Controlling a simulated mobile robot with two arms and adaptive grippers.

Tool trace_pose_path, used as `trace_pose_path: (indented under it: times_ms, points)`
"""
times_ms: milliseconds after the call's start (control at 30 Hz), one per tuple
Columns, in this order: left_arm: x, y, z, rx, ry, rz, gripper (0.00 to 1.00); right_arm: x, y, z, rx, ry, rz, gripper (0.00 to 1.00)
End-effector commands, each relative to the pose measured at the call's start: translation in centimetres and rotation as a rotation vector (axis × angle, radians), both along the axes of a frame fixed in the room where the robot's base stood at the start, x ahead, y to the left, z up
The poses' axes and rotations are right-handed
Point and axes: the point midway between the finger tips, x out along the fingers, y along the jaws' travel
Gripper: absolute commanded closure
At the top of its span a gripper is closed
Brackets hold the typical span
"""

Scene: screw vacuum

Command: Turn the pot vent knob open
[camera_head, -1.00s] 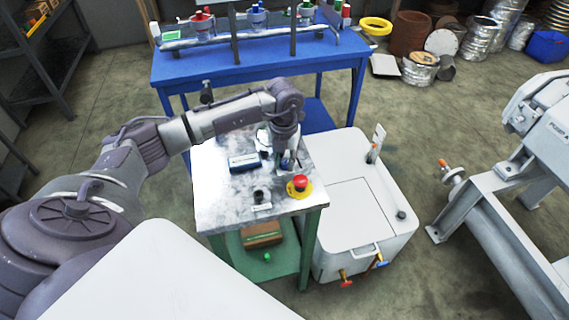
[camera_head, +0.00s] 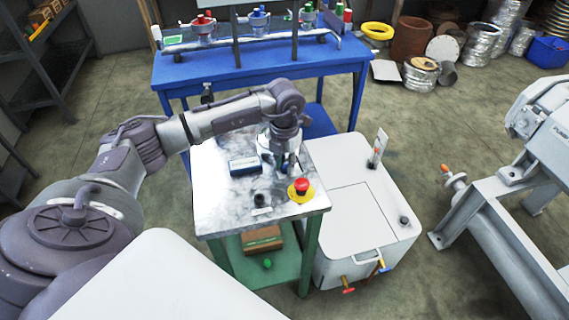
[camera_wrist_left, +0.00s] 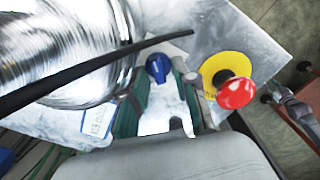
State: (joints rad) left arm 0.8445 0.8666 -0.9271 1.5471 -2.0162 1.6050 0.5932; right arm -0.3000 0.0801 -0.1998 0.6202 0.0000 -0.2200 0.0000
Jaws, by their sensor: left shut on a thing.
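The silver metal pot (camera_wrist_left: 65,50) fills the upper left of the left wrist view; in the head view it is mostly hidden behind my left gripper. The blue vent knob (camera_wrist_left: 158,68) shows beside the pot, between the tips of my left gripper's fingers. My left gripper (camera_wrist_left: 160,88) points down over the metal-topped table and is shut on the knob. In the head view the left gripper (camera_head: 282,164) is at the table's far right part, and the knob is hidden there. My right gripper is not in view.
A red emergency button on a yellow base (camera_head: 300,190) sits close to the gripper. A blue box-like device (camera_head: 244,166) and a small dark knob (camera_head: 259,200) share the metal tabletop (camera_head: 225,205). A white cabinet (camera_head: 350,230) stands to the right, a blue table (camera_head: 260,65) behind.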

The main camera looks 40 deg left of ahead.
Motion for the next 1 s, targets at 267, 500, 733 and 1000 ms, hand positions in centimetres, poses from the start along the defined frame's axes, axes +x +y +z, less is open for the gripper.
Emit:
trace_pose_path:
  times_ms: [267, 500, 733, 1000]
  points:
    - [0.1, 0.1, 0.1, 0.001, -0.003, 0.002, 0.48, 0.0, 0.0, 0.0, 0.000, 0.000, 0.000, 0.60]
    - [0.1, 0.1, 0.1, 0.002, -0.002, 0.003, 0.48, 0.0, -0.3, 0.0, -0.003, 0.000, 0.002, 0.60]
    - [0.0, 0.1, 0.1, 0.002, -0.001, 0.022, 0.48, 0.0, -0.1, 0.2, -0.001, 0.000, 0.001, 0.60]
    - [0.0, -0.2, 0.5, -0.001, 0.001, 0.294, 0.48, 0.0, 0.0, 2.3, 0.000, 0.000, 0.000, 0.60]
